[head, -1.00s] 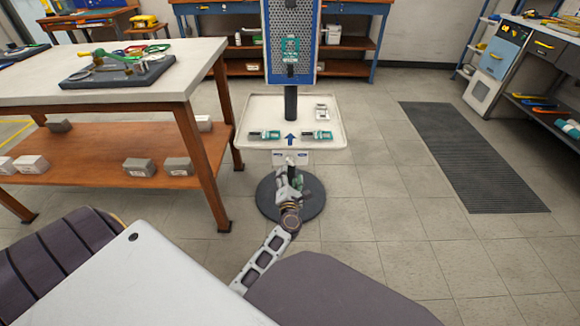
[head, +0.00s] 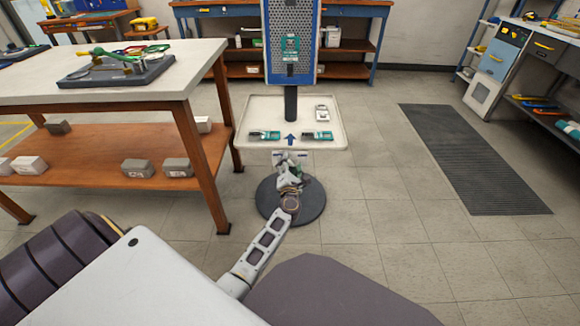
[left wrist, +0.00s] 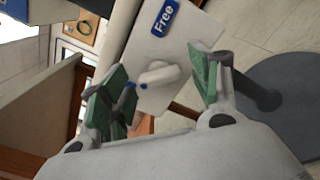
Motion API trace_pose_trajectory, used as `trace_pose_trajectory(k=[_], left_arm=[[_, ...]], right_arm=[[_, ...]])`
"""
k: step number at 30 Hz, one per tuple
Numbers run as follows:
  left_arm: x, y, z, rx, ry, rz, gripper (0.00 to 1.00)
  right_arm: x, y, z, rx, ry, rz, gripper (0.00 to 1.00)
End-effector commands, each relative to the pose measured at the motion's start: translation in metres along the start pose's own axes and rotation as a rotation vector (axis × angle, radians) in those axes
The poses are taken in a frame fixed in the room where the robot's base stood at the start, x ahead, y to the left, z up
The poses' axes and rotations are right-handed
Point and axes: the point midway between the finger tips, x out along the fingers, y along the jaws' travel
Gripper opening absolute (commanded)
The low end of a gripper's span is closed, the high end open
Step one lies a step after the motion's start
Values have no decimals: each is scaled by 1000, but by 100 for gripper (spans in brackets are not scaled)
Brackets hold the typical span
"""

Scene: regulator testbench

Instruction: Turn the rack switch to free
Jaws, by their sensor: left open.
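The rack switch shows in the left wrist view as a pale knob (left wrist: 158,75) on a white plate (left wrist: 182,48). A blue label reading "Free" (left wrist: 164,17) is on the plate above the knob. In the head view the plate (head: 278,158) hangs at the front of the rack's tray. My left gripper (left wrist: 165,85) is open, with its green-padded fingers on either side of the knob; I cannot tell whether they touch it. In the head view the left gripper (head: 289,175) is just below the tray's front edge. My right gripper is not in view.
The rack's white tray (head: 262,108) carries several small devices and stands on a round dark base (head: 312,200). A wooden workbench (head: 185,95) stands close on the left. Open floor and a dark mat (head: 470,155) lie to the right.

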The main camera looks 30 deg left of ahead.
Motion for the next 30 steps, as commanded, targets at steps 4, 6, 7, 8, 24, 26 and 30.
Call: trace_pose_trajectory(k=[4,6,7,8,24,26,30], left_arm=[[0,0,0,0,0,0,62],[0,0,0,0,0,0,57],[0,0,0,0,0,0,54],[0,0,0,0,0,0,50],[0,0,0,15,0,-1,17],[0,0,0,26,1,-1,17],[0,1,1,66,1,-1,17]], right_arm=[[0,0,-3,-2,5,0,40],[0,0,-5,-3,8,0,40],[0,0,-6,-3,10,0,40],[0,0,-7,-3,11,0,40],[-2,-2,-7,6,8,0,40],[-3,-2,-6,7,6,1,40],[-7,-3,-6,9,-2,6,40]])
